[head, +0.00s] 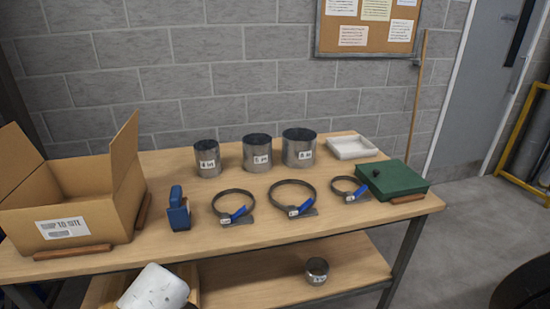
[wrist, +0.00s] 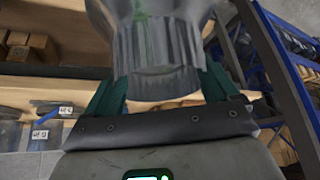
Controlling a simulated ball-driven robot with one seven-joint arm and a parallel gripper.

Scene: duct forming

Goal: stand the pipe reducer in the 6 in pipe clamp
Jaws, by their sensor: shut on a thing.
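My gripper (wrist: 162,88) shows in the wrist view, its green fingers shut on either side of a shiny metal pipe reducer (wrist: 155,45). The reducer has a wide upper body and a narrower lower end; its top is cut off by the frame. In the head view neither gripper nor held reducer can be made out. Three ring clamps with blue handles lie on the bench: a left one (head: 215,205), a larger middle one (head: 273,193) and a smaller right one (head: 335,188). All three rings look empty. Their size labels are too small to read surely.
Three labelled metal pipes (head: 256,150) stand behind the clamps. A cardboard box (head: 110,212), blue tool (head: 179,212), green case (head: 393,183) and white tray (head: 353,155) are on the bench (head: 250,237). A small metal cylinder (head: 317,272) sits on the lower shelf.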

